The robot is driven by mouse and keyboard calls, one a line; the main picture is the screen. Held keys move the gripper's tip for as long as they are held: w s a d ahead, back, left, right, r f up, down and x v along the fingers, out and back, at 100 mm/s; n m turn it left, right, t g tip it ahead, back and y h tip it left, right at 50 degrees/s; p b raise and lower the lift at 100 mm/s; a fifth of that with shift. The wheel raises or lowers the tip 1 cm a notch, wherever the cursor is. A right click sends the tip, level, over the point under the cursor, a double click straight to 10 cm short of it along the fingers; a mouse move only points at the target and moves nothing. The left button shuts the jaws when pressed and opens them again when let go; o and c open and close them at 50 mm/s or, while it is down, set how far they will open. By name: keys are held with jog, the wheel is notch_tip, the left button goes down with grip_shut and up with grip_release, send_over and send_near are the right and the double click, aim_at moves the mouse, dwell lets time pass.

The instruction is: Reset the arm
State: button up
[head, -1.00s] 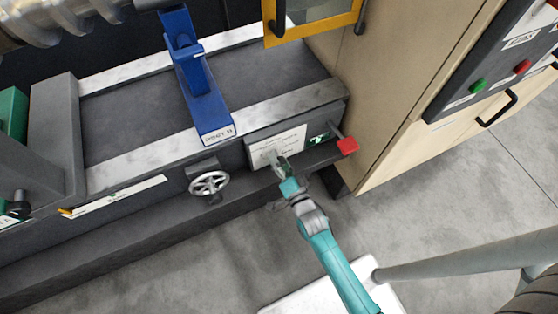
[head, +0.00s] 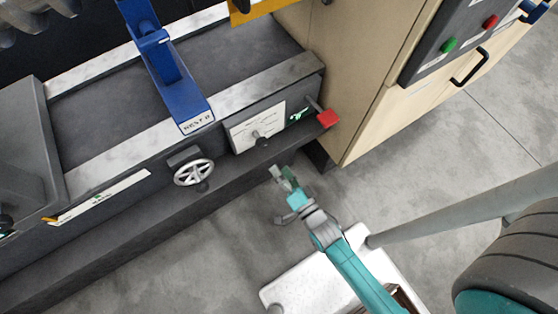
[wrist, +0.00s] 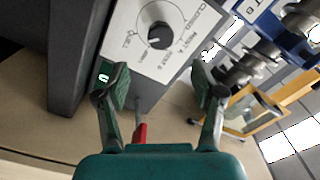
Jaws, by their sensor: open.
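My teal arm reaches up from the lower right in the head view. My gripper (head: 284,180) is open and empty, in front of the machine's lower ledge and apart from it. In the wrist view my gripper (wrist: 160,95) shows two spread fingers with green pads. Beyond them is a white dial panel (head: 250,127) with a dark knob. The knob (wrist: 158,35) shows clearly in the wrist view, apart from the fingers. A red-ended lever (head: 326,118) sits right of the panel; its red end (wrist: 140,132) also shows low between the fingers.
A spoked handwheel (head: 194,172) and a blue rest (head: 176,80) labelled "REST B" are on the machine. A beige cabinet (head: 375,75) with a dark button panel (head: 440,50) stands at right. Grey floor (head: 200,260) is clear in front of the machine.

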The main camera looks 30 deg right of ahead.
dwell(0.5)
jog(key=s+r+n+g, duration=0.1)
jog(key=s+r+n, duration=0.4)
jog(key=s+r, duration=0.3)
jog(key=s+r+n+g, duration=0.2)
jog(key=s+r+n, duration=0.4)
jog(key=s, duration=0.9)
notch_tip(320, 180, up, 3)
jog(key=shift+s+r, duration=0.1)
jog(key=shift+s, duration=0.25)
